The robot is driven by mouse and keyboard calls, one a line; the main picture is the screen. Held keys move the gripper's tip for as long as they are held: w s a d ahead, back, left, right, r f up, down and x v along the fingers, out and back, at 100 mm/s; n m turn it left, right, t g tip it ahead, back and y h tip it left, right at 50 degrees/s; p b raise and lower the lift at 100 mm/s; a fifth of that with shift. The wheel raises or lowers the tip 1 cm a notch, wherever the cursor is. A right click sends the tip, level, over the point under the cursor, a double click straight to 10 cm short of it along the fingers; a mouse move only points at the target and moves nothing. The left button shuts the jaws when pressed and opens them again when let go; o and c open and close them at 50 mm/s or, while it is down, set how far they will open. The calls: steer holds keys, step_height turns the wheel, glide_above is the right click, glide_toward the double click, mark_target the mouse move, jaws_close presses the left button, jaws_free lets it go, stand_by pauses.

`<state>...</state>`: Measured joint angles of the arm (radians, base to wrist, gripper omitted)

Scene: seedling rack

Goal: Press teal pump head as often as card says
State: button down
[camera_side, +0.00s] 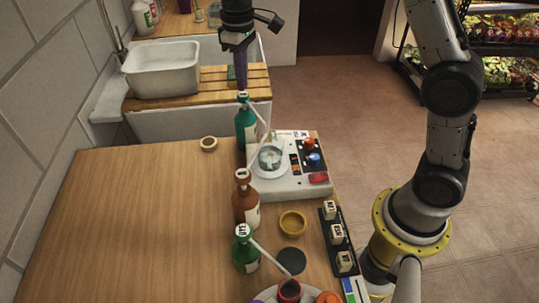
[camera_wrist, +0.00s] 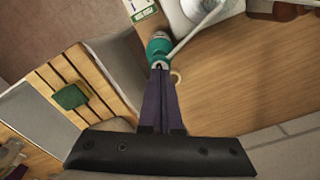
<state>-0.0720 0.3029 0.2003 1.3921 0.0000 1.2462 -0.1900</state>
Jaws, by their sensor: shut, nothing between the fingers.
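The teal pump bottle (camera_side: 246,130) stands upright at the far edge of the wooden table, its spout pointing toward the white device. It also shows in the wrist view (camera_wrist: 158,46). My gripper (camera_side: 242,88) is shut and empty, pointing down right over the teal pump head (camera_side: 243,97). In the wrist view its fingertips (camera_wrist: 160,68) meet the head's outline; I cannot tell whether they touch it. A white and green card (camera_wrist: 140,9) shows at the top of the wrist view; its writing is too small to read.
A brown pump bottle (camera_side: 245,203) and a green pump bottle (camera_side: 245,250) stand nearer. A white device (camera_side: 290,183) with a glass beaker (camera_side: 270,158) is right of the teal bottle. A tape ring (camera_side: 209,144) and yellow bowl (camera_side: 293,223) lie on the table. The table's left side is clear.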

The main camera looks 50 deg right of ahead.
mark_target(243, 94)
stand_by(0.4)
steer(key=shift+f, duration=1.6)
steer(key=shift+r, duration=1.55)
steer(key=shift+f, duration=1.5)
steer(key=shift+r, duration=1.5)
steer(key=shift+f, duration=0.1)
